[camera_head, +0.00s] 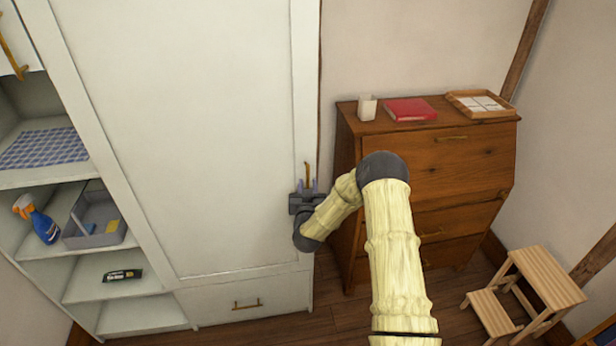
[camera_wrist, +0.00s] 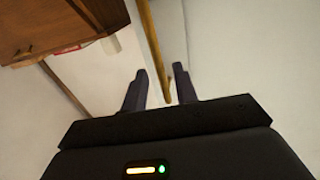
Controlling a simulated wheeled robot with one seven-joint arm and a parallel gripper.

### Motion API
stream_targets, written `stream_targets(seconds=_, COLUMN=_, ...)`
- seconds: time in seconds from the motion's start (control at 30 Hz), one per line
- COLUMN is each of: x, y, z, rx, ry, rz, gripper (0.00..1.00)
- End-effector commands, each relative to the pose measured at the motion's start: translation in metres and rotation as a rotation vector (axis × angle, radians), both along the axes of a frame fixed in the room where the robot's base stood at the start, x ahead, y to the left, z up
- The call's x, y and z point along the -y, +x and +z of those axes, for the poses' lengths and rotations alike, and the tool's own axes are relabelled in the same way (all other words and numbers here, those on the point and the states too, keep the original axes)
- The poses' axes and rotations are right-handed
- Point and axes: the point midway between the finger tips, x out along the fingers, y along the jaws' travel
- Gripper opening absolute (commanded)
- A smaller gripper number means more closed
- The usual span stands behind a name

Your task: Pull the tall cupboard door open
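The tall cupboard door (camera_head: 185,130) is a large pale panel on the left half of the head view. It looks closed, flush with its frame. Its slim brass upright handle (camera_head: 308,172) is near the door's right edge. My gripper (camera_head: 307,187) is at the handle's lower end. In the wrist view the brass handle (camera_wrist: 150,40) runs down between the two dark fingers of my gripper (camera_wrist: 161,88). The fingers stand apart, with a visible gap on each side of the handle. I cannot tell how deep the handle sits between them.
A wooden bureau (camera_head: 455,155) stands right of the cupboard, bearing a white cup (camera_head: 367,107), a red book (camera_head: 411,109) and a tray (camera_head: 481,95). A wooden step stool (camera_head: 545,275) is lower right. Open shelves at left hold a spray bottle (camera_head: 45,225) and grey caddy (camera_head: 75,240). A drawer (camera_head: 215,302) lies below the door.

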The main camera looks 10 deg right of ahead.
Motion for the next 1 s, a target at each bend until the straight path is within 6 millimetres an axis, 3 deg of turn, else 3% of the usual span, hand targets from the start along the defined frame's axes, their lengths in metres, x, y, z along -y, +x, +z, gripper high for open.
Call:
stream_targets(seconds=0.23, x=0.006, y=0.028, z=0.001, rx=0.0, ry=0.0, rz=-0.001, gripper=0.29)
stream_targets(seconds=0.6, x=0.007, y=0.034, z=0.0, rx=-0.001, ry=-0.001, rz=0.0, gripper=0.29)
stream_targets(seconds=0.63, x=0.007, y=0.034, z=0.0, rx=-0.001, ry=-0.001, rz=0.0, gripper=0.27)
stream_targets(seconds=0.77, x=0.007, y=0.034, z=0.0, rx=0.0, ry=-0.001, rz=0.0, gripper=0.01)
stream_targets(seconds=1.0, x=0.007, y=0.034, z=0.0, rx=0.0, ry=-0.001, rz=0.0, gripper=0.0)
